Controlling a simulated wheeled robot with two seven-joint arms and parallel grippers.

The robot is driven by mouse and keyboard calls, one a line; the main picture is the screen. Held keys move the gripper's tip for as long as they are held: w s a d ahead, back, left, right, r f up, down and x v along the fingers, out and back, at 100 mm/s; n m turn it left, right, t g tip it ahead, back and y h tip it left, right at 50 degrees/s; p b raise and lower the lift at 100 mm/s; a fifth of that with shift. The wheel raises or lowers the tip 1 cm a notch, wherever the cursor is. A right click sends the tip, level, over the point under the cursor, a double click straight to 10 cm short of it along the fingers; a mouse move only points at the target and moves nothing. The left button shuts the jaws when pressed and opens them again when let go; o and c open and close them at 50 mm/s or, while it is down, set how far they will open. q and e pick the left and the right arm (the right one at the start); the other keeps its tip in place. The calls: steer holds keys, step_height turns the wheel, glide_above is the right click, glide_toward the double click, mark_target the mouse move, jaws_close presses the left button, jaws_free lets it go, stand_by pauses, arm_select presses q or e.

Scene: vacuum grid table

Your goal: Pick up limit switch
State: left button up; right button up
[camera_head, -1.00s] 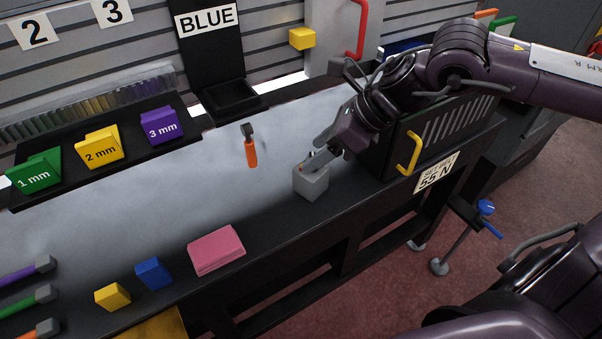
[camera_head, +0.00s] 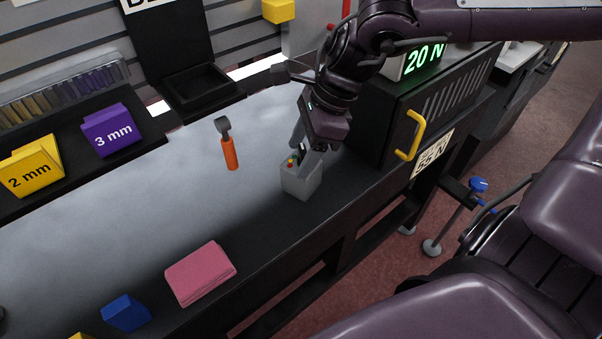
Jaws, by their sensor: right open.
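A small grey box (camera_head: 302,182) with red and yellow parts on its top stands near the front edge of the table; it looks like the limit switch, though its details are small. My right gripper (camera_head: 302,152) is directly over it, pointing down, with its fingers apart at the top of the box. The fingers partly cover the box's top, and I cannot tell if they touch it. The box rests on the table. My left gripper is out of view.
An orange-handled tool (camera_head: 230,152) lies left of the box. A pink cloth (camera_head: 200,274) and a blue block (camera_head: 126,313) lie along the front edge. A dark cabinet with a yellow handle (camera_head: 410,135) stands close on the right. A black tray (camera_head: 200,88) is behind.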

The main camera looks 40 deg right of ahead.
steer(key=shift+a+f, duration=0.1)
steer(key=shift+f, duration=0.1)
jaws_close()
stand_by(0.3)
steer(key=shift+w+r, duration=0.1)
